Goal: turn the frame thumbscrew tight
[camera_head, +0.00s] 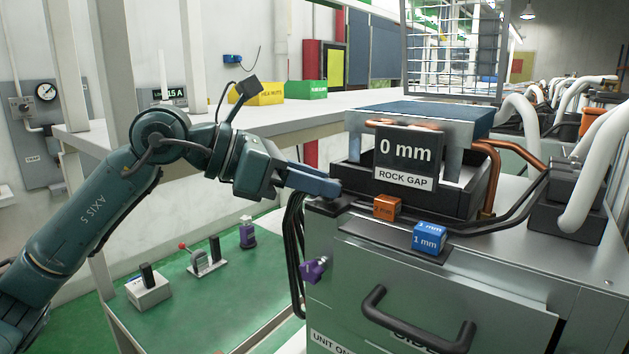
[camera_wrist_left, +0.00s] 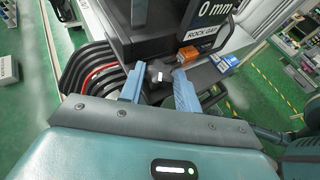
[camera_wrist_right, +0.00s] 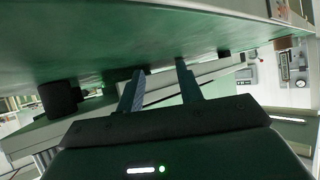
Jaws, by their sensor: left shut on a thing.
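My left gripper (camera_head: 322,186) reaches in from the left to the front left corner of the black rock-gap frame (camera_head: 470,199). In the left wrist view its fingers (camera_wrist_left: 156,86) are on either side of a small dark piece with a pale spot, which appears to be the frame thumbscrew (camera_wrist_left: 156,75). They are shut on it; in the head view the fingers hide it. The display (camera_head: 405,153) on the frame reads 0 mm. My right gripper (camera_wrist_right: 160,82) is open and empty beside a green surface, out of the head view.
An orange block (camera_head: 387,207) and a blue 1 mm block (camera_head: 430,238) rest on the ledge right of my left gripper. A purple knob (camera_head: 314,270) sits on the cabinet's left side, by hanging black cables. A green bench (camera_head: 200,290) with small devices is lower left.

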